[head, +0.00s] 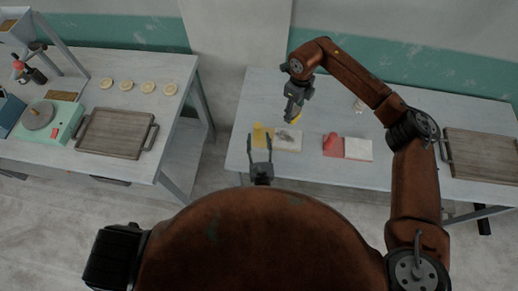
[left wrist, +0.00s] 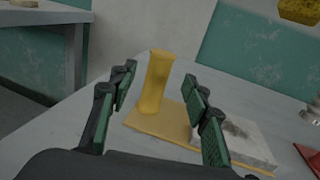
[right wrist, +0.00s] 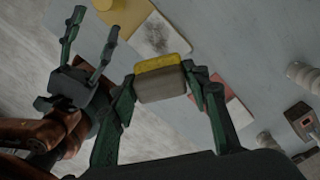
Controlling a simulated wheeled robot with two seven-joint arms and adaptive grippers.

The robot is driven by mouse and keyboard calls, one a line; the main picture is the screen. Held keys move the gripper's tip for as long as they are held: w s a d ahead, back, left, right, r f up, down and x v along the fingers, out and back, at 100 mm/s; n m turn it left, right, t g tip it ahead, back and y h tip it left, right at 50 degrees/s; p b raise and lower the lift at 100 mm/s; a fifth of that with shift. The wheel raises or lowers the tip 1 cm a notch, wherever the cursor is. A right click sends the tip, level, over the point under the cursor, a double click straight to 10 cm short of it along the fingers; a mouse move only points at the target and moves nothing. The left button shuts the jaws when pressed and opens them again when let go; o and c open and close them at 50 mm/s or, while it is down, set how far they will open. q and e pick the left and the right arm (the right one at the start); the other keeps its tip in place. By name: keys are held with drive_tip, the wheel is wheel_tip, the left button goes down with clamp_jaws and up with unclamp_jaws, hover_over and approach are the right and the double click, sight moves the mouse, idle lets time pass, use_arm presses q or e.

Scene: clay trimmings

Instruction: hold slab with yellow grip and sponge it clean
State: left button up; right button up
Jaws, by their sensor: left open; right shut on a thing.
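The white slab (head: 289,141) lies on the right-hand table with a dark smudge on its top, clear in the left wrist view (left wrist: 247,146). Its upright yellow grip (left wrist: 158,82) stands on a yellow base at the slab's left end. My left gripper (head: 260,148) is open, at the table's front edge; its fingers appear on either side of the yellow grip in the left wrist view, apart from it. My right gripper (head: 293,107) is shut on the sponge (right wrist: 161,79), yellow on one side and grey-brown on the other, above the table behind the slab.
A second white slab (head: 358,149) with a red grip (head: 332,144) lies to the right. A wooden tray (head: 480,158) sits at the right end. The left table (head: 175,75) holds another tray (head: 112,133), several pale discs and a green device (head: 66,118).

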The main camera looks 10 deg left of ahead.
sight(258, 132)
use_arm(q)
drive_tip(key=x, duration=0.5)
drive_tip(key=shift+w, duration=0.35)
clamp_jaws()
idle(0.3)
